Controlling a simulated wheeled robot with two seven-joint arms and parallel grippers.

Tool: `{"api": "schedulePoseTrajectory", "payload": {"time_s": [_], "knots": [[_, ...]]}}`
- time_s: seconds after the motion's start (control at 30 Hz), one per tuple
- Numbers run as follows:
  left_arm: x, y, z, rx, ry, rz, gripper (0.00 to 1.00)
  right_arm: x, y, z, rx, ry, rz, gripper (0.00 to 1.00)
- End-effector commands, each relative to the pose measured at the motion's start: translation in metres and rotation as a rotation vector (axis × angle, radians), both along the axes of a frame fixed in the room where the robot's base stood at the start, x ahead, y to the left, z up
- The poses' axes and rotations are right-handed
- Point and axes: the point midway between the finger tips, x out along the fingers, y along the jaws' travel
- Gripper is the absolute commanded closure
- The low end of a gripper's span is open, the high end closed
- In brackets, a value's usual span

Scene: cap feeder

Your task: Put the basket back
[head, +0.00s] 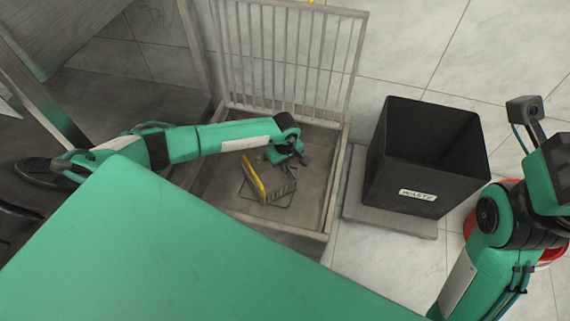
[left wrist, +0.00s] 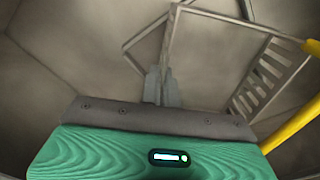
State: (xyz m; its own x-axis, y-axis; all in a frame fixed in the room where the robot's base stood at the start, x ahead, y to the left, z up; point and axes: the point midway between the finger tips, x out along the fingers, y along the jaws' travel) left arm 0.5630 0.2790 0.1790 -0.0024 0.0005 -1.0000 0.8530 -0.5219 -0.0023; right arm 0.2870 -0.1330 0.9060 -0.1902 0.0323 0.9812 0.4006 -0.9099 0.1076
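The basket (head: 272,188) is a small grey metal frame with slatted sides and a yellow bar along one edge. It sits tilted inside the open bin of the feeder (head: 228,205). My left gripper (head: 301,160) reaches into the bin at the basket's upper right edge. In the left wrist view, the two fingers (left wrist: 162,88) are close together at a rim bar of the basket (left wrist: 168,38), seemingly closed on it. The slatted side and yellow bar show at the right there. My right arm shows at the right of the head view, but its fingertips do not.
A barred grate (head: 290,55) stands upright at the back of the bin. A black waste box (head: 410,165) stands on a low platform (head: 385,222) right of the bin. A red round container (head: 552,252) is partly hidden behind my right arm. Tiled floor (head: 480,60) lies behind.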

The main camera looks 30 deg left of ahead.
Motion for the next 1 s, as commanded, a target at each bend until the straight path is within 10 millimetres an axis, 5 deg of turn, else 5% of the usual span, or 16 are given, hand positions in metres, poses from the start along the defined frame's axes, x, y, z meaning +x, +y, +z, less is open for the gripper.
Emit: {"api": "schedulePoseTrajectory", "payload": {"time_s": [0.07,0.2,0.57,1.0], "knots": [[0.000,0.000,-0.003,0.001,-0.001,0.000,1.00,0.000,0.000,-0.002,0.003,-0.002,0.001,1.00],[0.000,0.000,-0.003,0.000,0.000,0.000,0.76,0.000,0.000,0.001,0.004,-0.001,0.001,1.00],[0.000,0.000,0.001,-0.001,-0.001,0.000,0.76,0.000,-0.001,0.004,0.004,-0.002,0.001,1.00],[0.001,0.000,0.072,0.001,-0.003,-0.001,0.76,0.009,-0.012,-0.006,-0.003,0.075,-0.045,1.00]]}}
